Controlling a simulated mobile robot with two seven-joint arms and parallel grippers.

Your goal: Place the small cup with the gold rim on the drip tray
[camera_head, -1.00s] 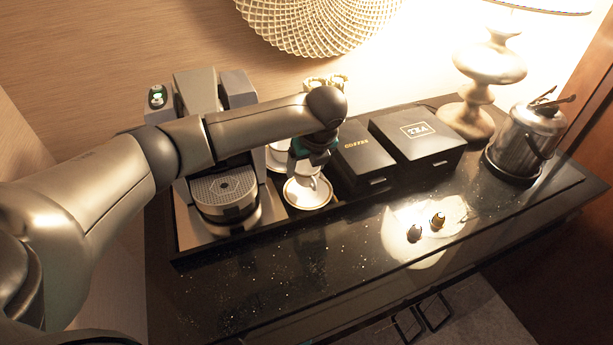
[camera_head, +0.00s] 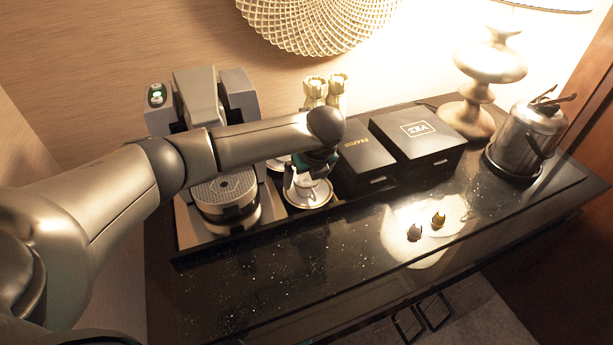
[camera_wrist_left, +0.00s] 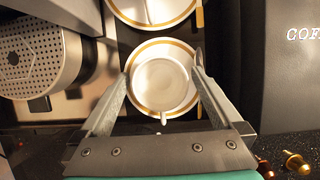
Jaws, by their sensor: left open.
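The small white cup with the gold rim (camera_wrist_left: 160,84) stands upright on its gold-rimmed saucer (camera_wrist_left: 137,57), in front of a second cup and saucer. My left gripper (camera_wrist_left: 160,70) is open, with one finger on each side of the cup. I cannot tell whether the fingers touch it. In the head view my left gripper (camera_head: 306,184) is low over the front saucer (camera_head: 318,200) and partly hides the cup. The perforated drip tray (camera_head: 225,188) of the coffee machine is to the left, empty; it also shows in the wrist view (camera_wrist_left: 30,58). My right gripper is not in view.
The coffee machine (camera_head: 240,95) stands behind my left forearm. A black coffee box (camera_head: 362,160) is close on the right, with a tea box (camera_head: 417,140) beyond. Two capsules (camera_head: 438,220) lie on the counter. The front counter (camera_head: 300,255) is clear.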

